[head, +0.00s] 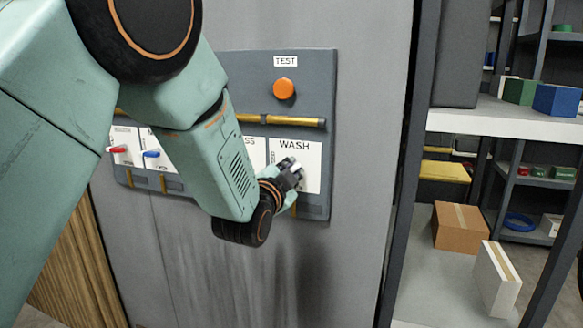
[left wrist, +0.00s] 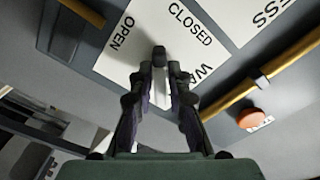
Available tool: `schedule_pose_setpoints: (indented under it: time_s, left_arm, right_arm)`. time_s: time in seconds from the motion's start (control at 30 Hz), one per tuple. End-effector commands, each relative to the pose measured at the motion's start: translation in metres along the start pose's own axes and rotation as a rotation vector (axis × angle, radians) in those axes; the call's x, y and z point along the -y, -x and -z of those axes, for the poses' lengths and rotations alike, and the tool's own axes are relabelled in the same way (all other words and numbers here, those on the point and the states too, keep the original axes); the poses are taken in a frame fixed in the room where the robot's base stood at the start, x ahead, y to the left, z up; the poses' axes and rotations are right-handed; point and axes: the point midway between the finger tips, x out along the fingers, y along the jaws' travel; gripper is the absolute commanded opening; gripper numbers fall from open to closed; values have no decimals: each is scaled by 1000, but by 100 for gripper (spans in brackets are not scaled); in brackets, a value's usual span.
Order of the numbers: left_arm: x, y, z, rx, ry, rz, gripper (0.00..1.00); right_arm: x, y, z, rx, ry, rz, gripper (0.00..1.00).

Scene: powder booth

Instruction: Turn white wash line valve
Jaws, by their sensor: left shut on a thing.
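The white wash line valve (head: 296,167) is at the right end of the grey panel (head: 325,180), in front of a plate (head: 310,152) marked WASH. Only a small pale part of its handle shows in the head view. My left gripper (head: 291,172) is shut on the valve handle. My right gripper is not in view.
A red-handled valve (head: 117,149) and a blue-handled valve (head: 152,154) are to the left on the panel. A brass pipe (head: 285,121) runs above the plates, below an orange TEST button (head: 284,89). Shelves with boxes (head: 462,226) stand to the right.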

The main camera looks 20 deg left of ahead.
Motion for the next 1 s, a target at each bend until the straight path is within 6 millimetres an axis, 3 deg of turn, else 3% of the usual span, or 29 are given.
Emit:
schedule_pose_setpoints:
  time_s: [0.6,1.0]
  left_arm:
    - [4,0,-1,3,572,1,0]
    - [4,0,-2,2,817,1,0]
  right_arm:
    - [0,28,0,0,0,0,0]
    - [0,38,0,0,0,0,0]
